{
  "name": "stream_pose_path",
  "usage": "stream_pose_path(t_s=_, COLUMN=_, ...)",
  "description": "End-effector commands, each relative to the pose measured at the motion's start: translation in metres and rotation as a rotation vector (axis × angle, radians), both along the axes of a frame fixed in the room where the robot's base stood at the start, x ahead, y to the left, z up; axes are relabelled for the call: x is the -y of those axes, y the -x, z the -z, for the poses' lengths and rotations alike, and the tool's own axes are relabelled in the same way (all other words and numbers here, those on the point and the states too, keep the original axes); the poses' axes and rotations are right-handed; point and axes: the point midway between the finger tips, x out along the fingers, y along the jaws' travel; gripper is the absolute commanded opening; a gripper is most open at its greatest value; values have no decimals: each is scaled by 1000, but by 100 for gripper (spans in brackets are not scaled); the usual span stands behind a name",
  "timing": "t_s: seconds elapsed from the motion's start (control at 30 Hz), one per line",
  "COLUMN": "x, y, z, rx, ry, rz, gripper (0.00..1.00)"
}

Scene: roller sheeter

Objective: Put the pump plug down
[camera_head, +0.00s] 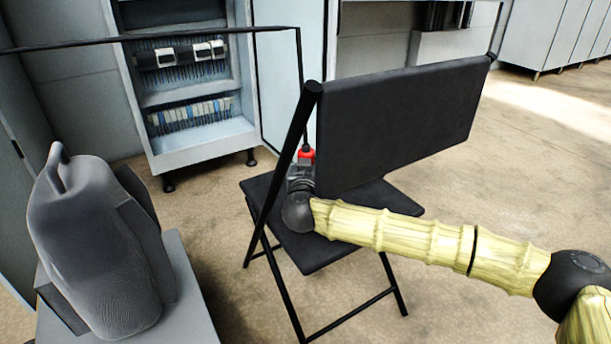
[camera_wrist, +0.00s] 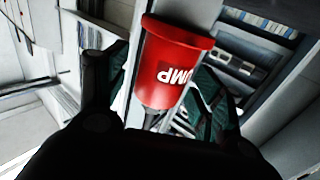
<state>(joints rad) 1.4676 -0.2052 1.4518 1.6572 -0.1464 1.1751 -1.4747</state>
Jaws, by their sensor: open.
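The pump plug (camera_wrist: 172,62) is red with a white label that reads "UMP" in the wrist view. It lies between the two dark green fingers of my gripper (camera_wrist: 162,72), which are open; a narrow gap seems to show on each side, but contact is hard to tell. In the head view the plug (camera_head: 307,153) is a small red piece at the end of my gripper (camera_head: 301,172), above the black chair seat. The chair back partly hides this area.
The black folding chair (camera_head: 400,125) stands around my gripper, its back close on the right. An open cabinet (camera_head: 200,150) with wiring is behind. A grey jug-like container (camera_head: 95,250) stands on a pale stand at left. Floor at right is clear.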

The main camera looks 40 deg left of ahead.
Motion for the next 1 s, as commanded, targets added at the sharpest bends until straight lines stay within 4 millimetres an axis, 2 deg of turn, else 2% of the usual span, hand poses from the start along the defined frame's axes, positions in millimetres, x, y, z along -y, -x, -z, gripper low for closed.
stream_pose_path(t_s=0.33, x=-3, y=-4, z=-1, rx=1, ry=1, rz=0, gripper=67)
stream_pose_path(t_s=0.37, x=-3, y=-4, z=-1, rx=1, ry=1, rz=0, gripper=63)
stream_pose_path(t_s=0.6, x=-3, y=-4, z=0, rx=1, ry=1, rz=0, gripper=20)
stream_pose_path(t_s=0.7, x=-3, y=-4, z=-1, rx=1, ry=0, rz=0, gripper=4)
stream_pose_path(t_s=1.0, x=-3, y=-5, z=-4, rx=1, ry=0, rz=0, gripper=4)
